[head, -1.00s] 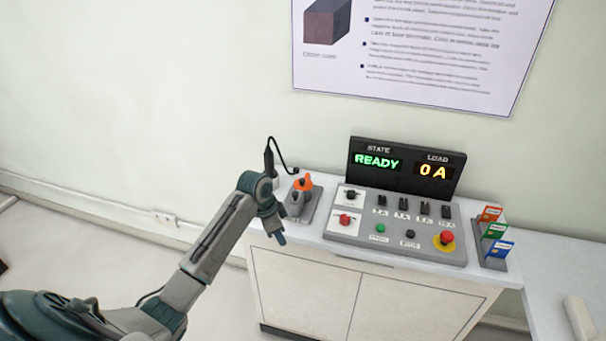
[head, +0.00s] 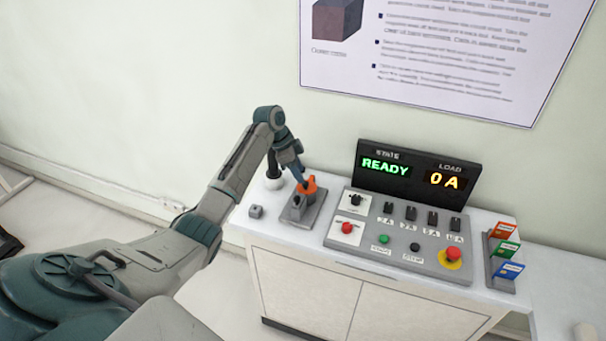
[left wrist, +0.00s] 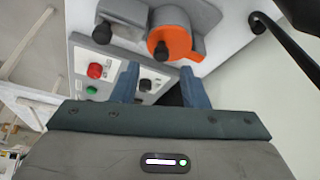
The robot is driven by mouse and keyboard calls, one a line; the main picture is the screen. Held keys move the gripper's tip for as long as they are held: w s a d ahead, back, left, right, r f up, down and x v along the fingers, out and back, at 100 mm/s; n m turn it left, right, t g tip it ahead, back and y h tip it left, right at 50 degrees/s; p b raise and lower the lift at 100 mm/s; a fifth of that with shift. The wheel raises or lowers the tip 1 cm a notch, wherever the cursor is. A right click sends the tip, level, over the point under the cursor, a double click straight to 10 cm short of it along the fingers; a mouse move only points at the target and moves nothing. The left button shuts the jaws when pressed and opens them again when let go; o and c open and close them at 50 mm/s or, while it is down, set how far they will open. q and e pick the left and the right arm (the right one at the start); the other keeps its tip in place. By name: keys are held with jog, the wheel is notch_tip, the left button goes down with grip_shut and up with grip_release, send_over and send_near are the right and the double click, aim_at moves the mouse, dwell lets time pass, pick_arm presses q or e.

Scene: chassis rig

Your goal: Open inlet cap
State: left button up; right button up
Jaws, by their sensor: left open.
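An orange part (head: 308,187), which may be the inlet cap or its collar, stands on a small grey fixture (head: 313,214) at the counter's left end. In the left wrist view the orange part (left wrist: 178,42) rings a grey round piece with a dark knob, beside a second grey piece (left wrist: 125,12) with a dark knob. My left gripper (head: 299,180) is at the orange part in the head view, fingers pointing down. In the left wrist view its two blue fingers (left wrist: 160,86) are apart, with nothing clearly between them. Contact cannot be told. My right gripper is not in view.
A grey control panel (head: 398,242) with switches, buttons and a red stop knob lies right of the fixture. Behind it a display (head: 415,177) reads READY and 0 A. A small grey block (head: 256,211) sits left of the fixture. Coloured cards (head: 506,250) stand at the right.

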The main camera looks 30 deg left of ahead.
aim_at(305, 183)
pick_arm(q)
jog(key=x, duration=0.3)
jog(key=shift+w+f+p, duration=0.2)
jog(key=shift+f+p, duration=0.1)
jog(key=shift+p, duration=0.1)
jog(key=shift+d+f, duration=0.1)
jog(key=shift+f, duration=0.1)
jog(key=shift+c, duration=1.1)
grip_shut()
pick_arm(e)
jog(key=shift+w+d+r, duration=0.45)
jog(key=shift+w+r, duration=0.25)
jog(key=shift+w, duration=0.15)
